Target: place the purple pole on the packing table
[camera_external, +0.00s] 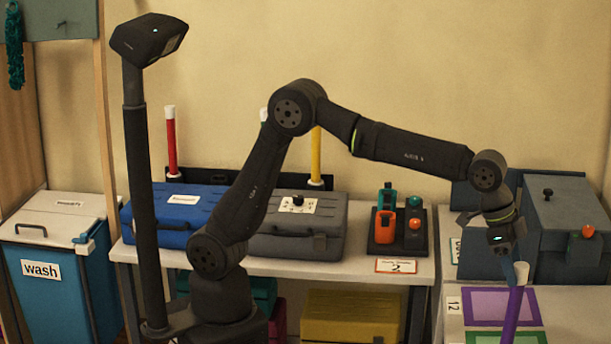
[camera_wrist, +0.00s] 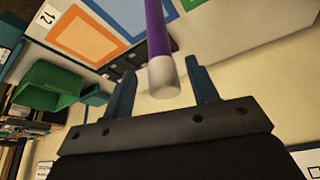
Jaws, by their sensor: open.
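The purple pole (camera_external: 513,315) with a pale cap stands near upright, slightly tilted, at the lower right of the external view. Its lower end is cut off by the frame. In the wrist view the pole (camera_wrist: 157,30) comes down from the top edge, and its pale cap lies between my fingertips. My gripper (camera_external: 515,266) is at the pole's capped top, pointing down. Its fingers are apart in the wrist view (camera_wrist: 160,68), with a gap on each side of the cap. No sign names the packing table in view.
A pale surface (camera_external: 580,309) at right carries a purple-framed mat (camera_external: 478,306), a green-framed mat and a 12 label. Grey boxes (camera_external: 570,215) stand behind. The middle table holds a blue case (camera_external: 175,212), a grey case (camera_external: 300,228), a yellow pole (camera_external: 316,155) and a red pole (camera_external: 171,140).

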